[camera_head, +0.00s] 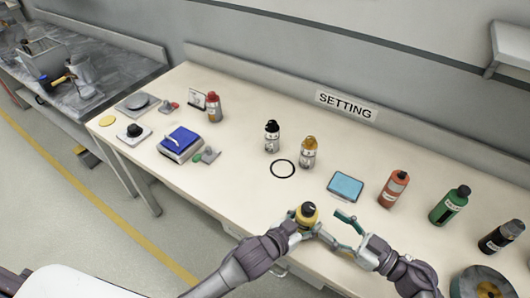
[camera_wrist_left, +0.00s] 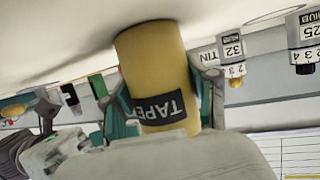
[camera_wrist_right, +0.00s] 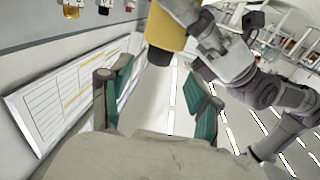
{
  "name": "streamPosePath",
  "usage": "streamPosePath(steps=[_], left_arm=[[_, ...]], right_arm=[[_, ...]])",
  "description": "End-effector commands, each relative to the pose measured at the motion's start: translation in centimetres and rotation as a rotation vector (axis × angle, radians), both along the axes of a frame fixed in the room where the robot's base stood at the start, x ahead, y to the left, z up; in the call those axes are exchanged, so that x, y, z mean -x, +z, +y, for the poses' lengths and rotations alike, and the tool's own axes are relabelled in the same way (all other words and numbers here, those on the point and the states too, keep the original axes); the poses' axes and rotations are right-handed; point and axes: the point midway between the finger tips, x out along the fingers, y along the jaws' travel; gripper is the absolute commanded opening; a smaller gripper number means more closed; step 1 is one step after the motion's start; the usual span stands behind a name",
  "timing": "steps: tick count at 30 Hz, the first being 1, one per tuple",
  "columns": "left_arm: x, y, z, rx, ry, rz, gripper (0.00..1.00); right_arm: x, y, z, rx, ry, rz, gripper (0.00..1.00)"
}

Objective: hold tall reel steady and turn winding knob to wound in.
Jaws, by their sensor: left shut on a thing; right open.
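The tall reel (camera_head: 307,219) is a yellow cylinder with a dark winding knob (camera_head: 309,209) on top, near the table's front edge. In the left wrist view the reel (camera_wrist_left: 152,70) shows its black TAPE label upside down. My left gripper (camera_head: 304,225) is shut on the reel, one finger on each side. My right gripper (camera_head: 337,227) is open and empty, just right of the reel and apart from it. In the right wrist view the yellow reel (camera_wrist_right: 166,28) and its dark knob (camera_wrist_right: 158,56) lie beyond the open fingers. The knob's marks are too small to read.
A blue pad (camera_head: 345,186) lies behind my right gripper. Black-capped (camera_head: 272,137) and orange-capped (camera_head: 308,152) bottles and a black ring (camera_head: 283,169) stand or lie behind the reel. Red (camera_head: 394,188) and green (camera_head: 450,205) bottles stand to the right.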

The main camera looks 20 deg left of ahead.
Motion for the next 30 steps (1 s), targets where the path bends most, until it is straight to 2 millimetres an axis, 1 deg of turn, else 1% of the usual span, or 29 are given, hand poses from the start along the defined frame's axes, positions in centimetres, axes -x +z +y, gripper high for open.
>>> streamPosePath(steps=[1, 6, 9, 18, 30], left_arm=[[0.0, 0.1, 0.0, 0.001, 0.000, -0.002, 0.16], [0.0, 0.1, 0.0, 0.001, 0.000, -0.002, 0.16], [0.0, 0.1, 0.0, 0.001, 0.000, -0.002, 0.16], [0.0, 0.1, 0.0, 0.001, 0.000, -0.002, 0.16], [0.0, 0.1, 0.0, 0.001, 0.000, -0.002, 0.16]], right_arm=[[0.5, -0.1, -1.0, 0.004, -0.001, 0.002, 0.62], [2.0, -0.1, -4.1, 0.004, 0.000, 0.002, 0.62], [1.1, 1.8, -2.1, 0.042, 0.029, -0.134, 0.62], [-0.3, 6.0, 2.0, 0.159, 0.090, -0.502, 0.62], [-0.9, 12.0, 7.3, 0.298, 0.150, -1.033, 0.62]])
